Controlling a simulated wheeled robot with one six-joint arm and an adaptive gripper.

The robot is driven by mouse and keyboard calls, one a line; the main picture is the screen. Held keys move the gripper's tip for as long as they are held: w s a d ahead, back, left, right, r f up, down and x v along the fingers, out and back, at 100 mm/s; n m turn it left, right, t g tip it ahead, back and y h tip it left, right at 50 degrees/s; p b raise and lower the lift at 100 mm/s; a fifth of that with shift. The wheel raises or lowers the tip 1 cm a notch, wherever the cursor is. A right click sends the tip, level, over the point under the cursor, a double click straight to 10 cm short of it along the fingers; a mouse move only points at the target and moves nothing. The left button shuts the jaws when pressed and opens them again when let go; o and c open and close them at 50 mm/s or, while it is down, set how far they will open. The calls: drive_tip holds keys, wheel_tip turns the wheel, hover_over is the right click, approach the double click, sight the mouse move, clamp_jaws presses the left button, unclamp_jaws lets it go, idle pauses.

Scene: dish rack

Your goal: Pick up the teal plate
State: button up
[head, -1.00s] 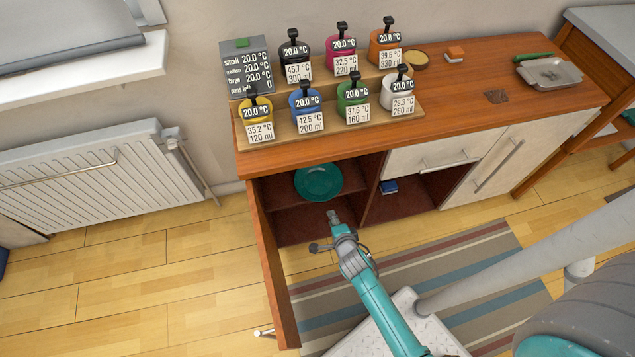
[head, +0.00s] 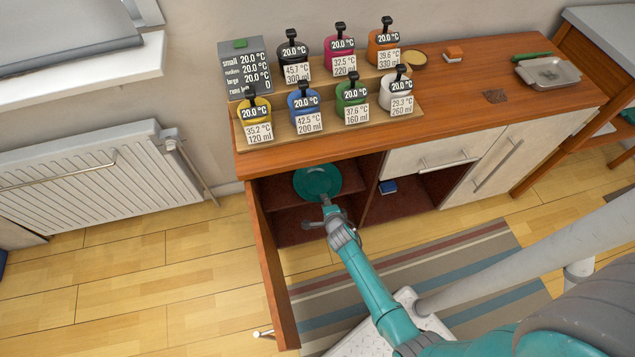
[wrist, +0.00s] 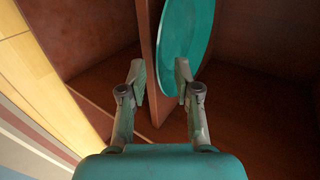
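The teal plate (head: 318,181) lies on the shelf inside the open cabinet, near its front edge. It also shows in the wrist view (wrist: 186,40), where the shelf board's edge (wrist: 150,60) runs beside it. My gripper (head: 325,202) is at the plate's near edge in the head view. In the wrist view my gripper (wrist: 158,80) is open, with one finger on each side of the shelf edge and plate rim. The right finger overlaps the plate's face in the picture; I cannot tell whether it touches. Part of the plate's near rim is hidden by my gripper in the head view.
The cabinet door (head: 272,265) stands open on the left. A divider (head: 372,185) bounds the compartment on the right, with a blue item (head: 388,187) beyond it. The wooden counter (head: 450,95) above holds several labelled jugs. A striped rug (head: 470,265) lies on the floor.

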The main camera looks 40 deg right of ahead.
drive_tip(key=shift+x, duration=0.85)
clamp_jaws()
